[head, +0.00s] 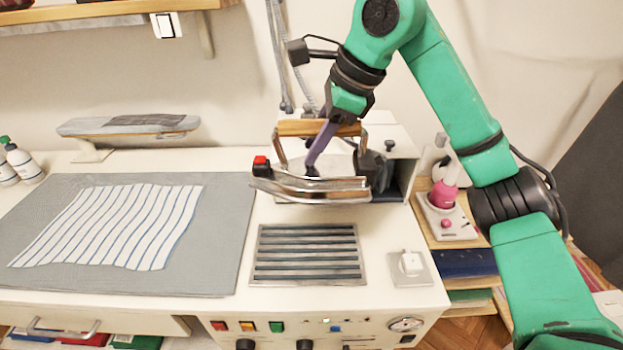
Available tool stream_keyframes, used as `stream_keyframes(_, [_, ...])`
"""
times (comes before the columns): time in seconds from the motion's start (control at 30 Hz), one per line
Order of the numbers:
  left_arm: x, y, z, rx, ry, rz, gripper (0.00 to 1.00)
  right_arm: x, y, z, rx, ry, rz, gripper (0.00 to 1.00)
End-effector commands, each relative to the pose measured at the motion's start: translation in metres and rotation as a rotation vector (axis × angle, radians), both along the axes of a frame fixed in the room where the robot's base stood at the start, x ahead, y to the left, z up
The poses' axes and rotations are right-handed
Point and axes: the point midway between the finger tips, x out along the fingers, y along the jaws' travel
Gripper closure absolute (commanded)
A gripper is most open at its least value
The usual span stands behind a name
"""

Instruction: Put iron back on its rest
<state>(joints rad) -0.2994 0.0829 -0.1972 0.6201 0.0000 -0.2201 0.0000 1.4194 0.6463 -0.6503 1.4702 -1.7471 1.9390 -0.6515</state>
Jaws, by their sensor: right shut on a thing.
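The iron (318,188) has a shiny metal body, a wooden handle and a red knob at its left end. My right gripper (318,150) is shut on the iron from above, at its wooden handle. It holds the iron over the back part of the white ironing station. The rest (306,255), a metal plate with dark slats, lies on the station top in front of and below the iron. Nothing lies on the slats. My left gripper is not in view.
A striped cloth (108,227) lies on a grey pad (225,215) at left. A small sleeve board (128,126) stands behind it. A white box (400,150) is behind the iron. A pink-and-white bottle (443,192) stands at right. A white switch (411,264) sits right of the rest.

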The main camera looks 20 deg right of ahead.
Motion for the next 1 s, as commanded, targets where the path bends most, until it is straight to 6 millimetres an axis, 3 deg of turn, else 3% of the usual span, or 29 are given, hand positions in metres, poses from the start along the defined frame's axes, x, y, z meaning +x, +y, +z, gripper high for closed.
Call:
stream_keyframes(0.53, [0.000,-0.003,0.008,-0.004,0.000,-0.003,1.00,-0.001,0.000,-0.129,0.003,-0.001,0.004,1.00])
stream_keyframes(1.0, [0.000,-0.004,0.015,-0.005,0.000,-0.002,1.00,0.000,0.000,-0.188,0.003,-0.005,0.003,1.00])
